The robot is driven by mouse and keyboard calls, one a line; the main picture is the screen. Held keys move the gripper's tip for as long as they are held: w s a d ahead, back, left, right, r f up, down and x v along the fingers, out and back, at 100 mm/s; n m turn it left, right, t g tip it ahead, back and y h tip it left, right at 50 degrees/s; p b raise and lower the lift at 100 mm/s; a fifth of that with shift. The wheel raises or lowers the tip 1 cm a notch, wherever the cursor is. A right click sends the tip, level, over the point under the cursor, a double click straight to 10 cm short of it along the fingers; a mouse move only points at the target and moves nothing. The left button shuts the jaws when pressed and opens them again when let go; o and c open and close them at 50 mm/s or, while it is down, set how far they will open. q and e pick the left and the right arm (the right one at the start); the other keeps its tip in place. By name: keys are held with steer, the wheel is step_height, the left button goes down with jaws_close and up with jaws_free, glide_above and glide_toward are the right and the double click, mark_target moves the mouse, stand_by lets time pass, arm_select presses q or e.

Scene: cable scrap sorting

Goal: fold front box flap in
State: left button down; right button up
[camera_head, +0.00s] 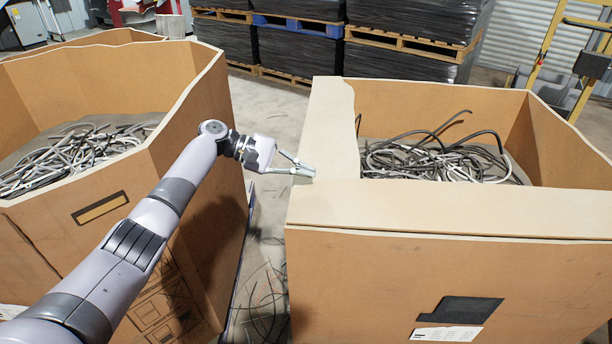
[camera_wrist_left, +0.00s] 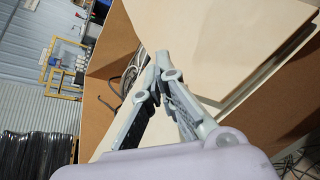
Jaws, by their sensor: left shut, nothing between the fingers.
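The cardboard box on the right (camera_head: 430,280) has a pale front flap (camera_head: 450,212) lying roughly flat inward along its front edge. A pale left flap (camera_head: 333,125) also lies inward along the left side and meets the front flap at the near corner. In the left wrist view the front flap (camera_wrist_left: 205,35) shows as a broad pale panel beside the fingers. My left gripper (camera_head: 307,170) is shut and empty at the left flap's outer edge, just behind the front flap; its fingertips (camera_wrist_left: 163,65) come together in the left wrist view. I cannot tell whether they touch cardboard. My right gripper is not in view.
Cable scraps (camera_head: 440,158) lie inside the right box. Another open box (camera_head: 105,205) with cables (camera_head: 65,160) stands at the left, a narrow floor gap between them. Wrapped pallets (camera_head: 400,75) and a yellow ladder-like frame (camera_head: 555,45) stand behind.

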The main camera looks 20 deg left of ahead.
arm_select(q)
steer(key=a+r+p, duration=0.3)
steer(key=r+p, duration=0.1)
steer(key=r, duration=0.2)
steer(key=shift+s+a+r+p, duration=0.2)
steer(key=shift+s+a+p, duration=0.1)
steer(key=shift+s+p, duration=0.1)
